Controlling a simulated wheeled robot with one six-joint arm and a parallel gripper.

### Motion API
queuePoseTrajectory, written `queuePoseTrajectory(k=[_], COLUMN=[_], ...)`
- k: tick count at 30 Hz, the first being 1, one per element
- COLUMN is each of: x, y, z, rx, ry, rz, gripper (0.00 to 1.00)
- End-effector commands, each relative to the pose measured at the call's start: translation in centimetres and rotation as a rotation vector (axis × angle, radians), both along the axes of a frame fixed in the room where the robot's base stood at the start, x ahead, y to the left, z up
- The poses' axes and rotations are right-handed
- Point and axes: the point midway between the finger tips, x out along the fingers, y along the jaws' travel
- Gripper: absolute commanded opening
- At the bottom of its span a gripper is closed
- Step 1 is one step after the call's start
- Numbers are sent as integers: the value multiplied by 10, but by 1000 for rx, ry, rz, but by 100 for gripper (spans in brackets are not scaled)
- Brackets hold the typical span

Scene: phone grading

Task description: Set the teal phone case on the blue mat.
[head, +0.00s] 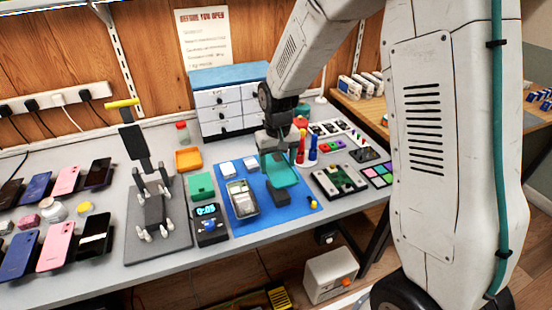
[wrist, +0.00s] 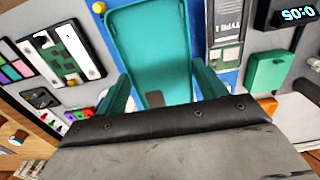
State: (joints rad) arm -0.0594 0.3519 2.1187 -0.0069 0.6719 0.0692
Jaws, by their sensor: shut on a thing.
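The teal phone case (head: 284,172) is in my gripper (head: 277,150) over the right part of the blue mat (head: 262,223). It is an open, shallow shell and looks tilted in the head view. In the wrist view the case (wrist: 150,45) extends away from my gripper (wrist: 161,90), whose two teal fingers close on its near end. I cannot tell whether its far end touches the mat. The case hides part of the mat beneath it.
An opened phone (head: 243,198) lies on the mat's left half, with a black block (head: 279,193) by the case. A green box (head: 201,186) and a timer (head: 209,212) stand left of the mat. A circuit board (head: 338,180) lies right. The mat's front strip is mostly clear.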

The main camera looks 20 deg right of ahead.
Motion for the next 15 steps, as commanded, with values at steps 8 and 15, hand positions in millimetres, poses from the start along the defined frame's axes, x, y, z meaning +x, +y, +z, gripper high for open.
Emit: queuePoseTrajectory(k=[8,15], x=[0,0], y=[1,2], z=[-28,-51], rx=[0,0], ry=[2,1], rz=[1,4], gripper=[49,49])
